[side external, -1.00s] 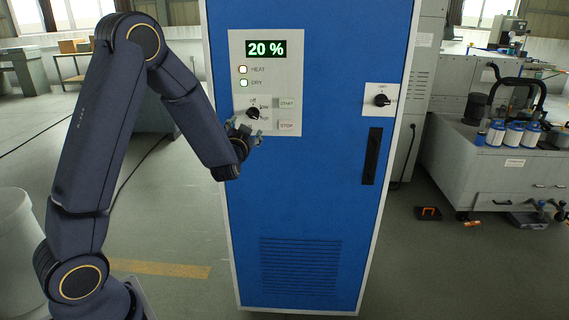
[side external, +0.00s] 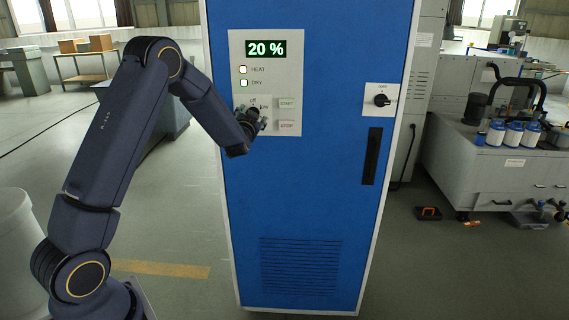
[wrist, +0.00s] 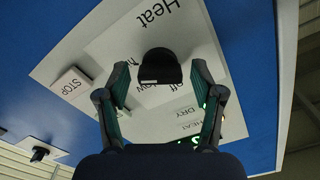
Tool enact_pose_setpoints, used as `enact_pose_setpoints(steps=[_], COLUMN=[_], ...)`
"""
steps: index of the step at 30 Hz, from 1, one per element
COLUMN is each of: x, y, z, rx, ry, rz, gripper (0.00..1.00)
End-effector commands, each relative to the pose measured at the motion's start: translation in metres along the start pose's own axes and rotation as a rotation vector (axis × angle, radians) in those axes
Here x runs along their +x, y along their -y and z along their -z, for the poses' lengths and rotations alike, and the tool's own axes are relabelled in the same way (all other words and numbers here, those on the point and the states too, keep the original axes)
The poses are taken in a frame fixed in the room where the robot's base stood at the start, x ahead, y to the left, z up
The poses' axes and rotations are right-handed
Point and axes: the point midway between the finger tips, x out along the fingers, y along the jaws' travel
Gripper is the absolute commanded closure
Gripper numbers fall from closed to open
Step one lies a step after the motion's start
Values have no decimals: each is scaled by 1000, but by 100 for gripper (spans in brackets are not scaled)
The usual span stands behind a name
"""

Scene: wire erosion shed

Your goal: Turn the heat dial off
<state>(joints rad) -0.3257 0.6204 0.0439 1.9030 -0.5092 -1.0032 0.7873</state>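The heat dial (wrist: 160,66) is a round black knob on the white control plate (wrist: 105,50), under a "Heat" label in the wrist view. My gripper (wrist: 162,84) is open, with one green-padded finger on each side of the dial and a visible gap to each. In the side external view my gripper (side external: 257,120) is at the control plate (side external: 293,75) and mostly covers the dial. Which way the dial points cannot be told clearly. The HEAT lamp (side external: 243,69) and the DRY lamp (side external: 244,83) are lit. The display (side external: 266,49) reads 20 %.
START (side external: 287,103) and STOP (side external: 287,126) buttons sit right of the dial. A second black knob (side external: 381,100) and a dark handle (side external: 372,156) are farther right on the blue cabinet (side external: 300,200). A bench with bottles (side external: 513,134) stands at the right.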

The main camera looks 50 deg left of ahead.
Motion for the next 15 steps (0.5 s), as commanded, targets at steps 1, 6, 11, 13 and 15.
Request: enact_pose_setpoints(steps=[1,6,11,13,15], x=[0,0,0,0,0], y=[0,0,0,0,0], z=[0,0,0,0,0], rx=[0,0,0,0,0], ry=[0,0,0,-1,0], rz=[0,0,0,0,0], gripper=[42,59,76,83,89])
